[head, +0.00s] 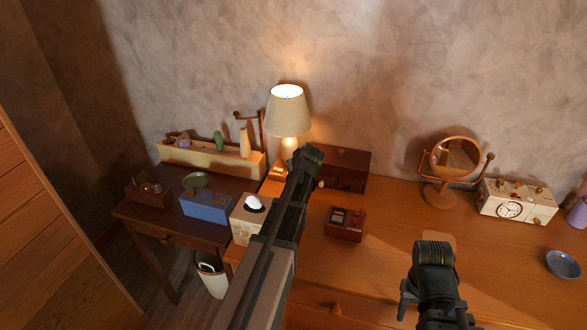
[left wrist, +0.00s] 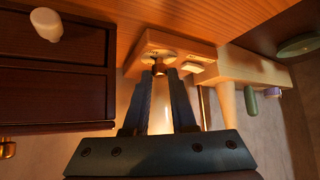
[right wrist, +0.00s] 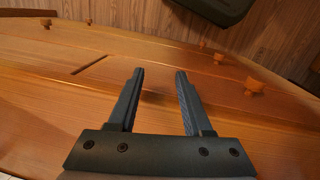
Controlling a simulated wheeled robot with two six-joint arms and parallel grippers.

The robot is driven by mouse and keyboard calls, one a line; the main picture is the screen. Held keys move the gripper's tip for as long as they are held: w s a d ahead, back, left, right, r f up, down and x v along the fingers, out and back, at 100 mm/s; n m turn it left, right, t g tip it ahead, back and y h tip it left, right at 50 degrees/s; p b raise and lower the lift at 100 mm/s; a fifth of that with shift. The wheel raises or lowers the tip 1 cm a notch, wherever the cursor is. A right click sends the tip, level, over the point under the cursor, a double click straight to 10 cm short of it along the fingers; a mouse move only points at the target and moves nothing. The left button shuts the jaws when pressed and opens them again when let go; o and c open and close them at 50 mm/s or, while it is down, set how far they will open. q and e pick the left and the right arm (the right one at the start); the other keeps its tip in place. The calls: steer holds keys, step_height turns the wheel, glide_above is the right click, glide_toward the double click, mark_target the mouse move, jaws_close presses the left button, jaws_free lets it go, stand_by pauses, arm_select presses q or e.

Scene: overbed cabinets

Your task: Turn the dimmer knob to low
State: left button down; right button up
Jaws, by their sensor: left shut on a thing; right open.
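The lamp (head: 288,113) is lit and stands at the back of the wooden desk against the wall. Its wooden base (left wrist: 140,50) shows upside down in the left wrist view, with a pale round dial plate and a small brown dimmer knob (left wrist: 159,69). My left gripper (left wrist: 160,76) is shut on the knob, one finger on each side. In the head view, my left arm hides the knob and part of the base. The knob's exact setting cannot be read. My right gripper (right wrist: 158,75) is open and empty above the desk's front.
A dark wooden box (head: 345,168) stands right beside the lamp, and a tissue box (head: 247,222) is left of my arm. A small red-brown box (head: 345,224), a round mirror (head: 455,158) and a clock radio (head: 517,203) are on the desk. The desk's front middle is mostly clear.

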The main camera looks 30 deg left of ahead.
arm_select(q)
steer(key=shift+w+d+n+g+y, duration=0.2)
steer(key=shift+n+g+y, duration=0.35)
steer(key=shift+n, duration=0.45)
steer(key=c, duration=0.7)
jaws_free()
steer(key=shift+c, duration=0.2)
steer(key=shift+s, duration=0.1)
